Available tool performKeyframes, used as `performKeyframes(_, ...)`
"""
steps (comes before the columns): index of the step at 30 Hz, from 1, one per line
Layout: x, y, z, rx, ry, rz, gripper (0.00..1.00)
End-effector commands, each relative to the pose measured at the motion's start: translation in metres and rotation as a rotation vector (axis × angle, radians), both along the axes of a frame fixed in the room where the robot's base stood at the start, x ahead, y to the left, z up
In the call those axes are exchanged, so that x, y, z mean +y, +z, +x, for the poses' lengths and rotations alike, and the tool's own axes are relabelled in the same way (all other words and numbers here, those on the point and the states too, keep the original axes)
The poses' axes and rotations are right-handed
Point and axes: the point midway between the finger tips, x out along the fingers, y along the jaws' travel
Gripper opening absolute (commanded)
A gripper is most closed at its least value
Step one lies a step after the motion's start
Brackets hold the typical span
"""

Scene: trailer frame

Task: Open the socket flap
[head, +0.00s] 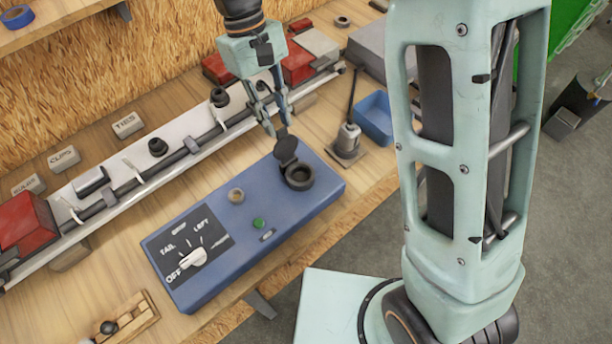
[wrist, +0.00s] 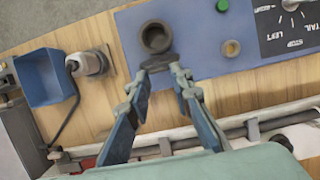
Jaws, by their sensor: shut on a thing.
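The blue control box (head: 215,262) lies on the wooden bench. Its round dark socket (head: 299,176) is at the box's far right end, and its opening is uncovered. The dark socket flap (head: 286,150) stands raised at the socket's back edge. My gripper (head: 277,133) reaches down from above and is shut on the flap. In the wrist view, the flap (wrist: 158,62) shows nearly edge-on between my fingertips (wrist: 157,76), beside the open socket (wrist: 156,37). The exact finger contact is small and partly hidden.
The box also carries a rotary switch (head: 192,257), a green button (head: 259,223) and a tan round fitting (head: 236,195). A long metal rail (head: 150,165) runs behind.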

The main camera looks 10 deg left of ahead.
Motion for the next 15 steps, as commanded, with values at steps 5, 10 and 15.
performKeyframes(5,0.0005,0.0002,0.0003,-0.002,0.000,0.002,0.31)
performKeyframes(10,0.0000,0.0002,0.0000,-0.001,0.000,0.001,0.41)
performKeyframes(15,-0.0001,0.0003,-0.0001,-0.001,0.000,0.001,0.41)
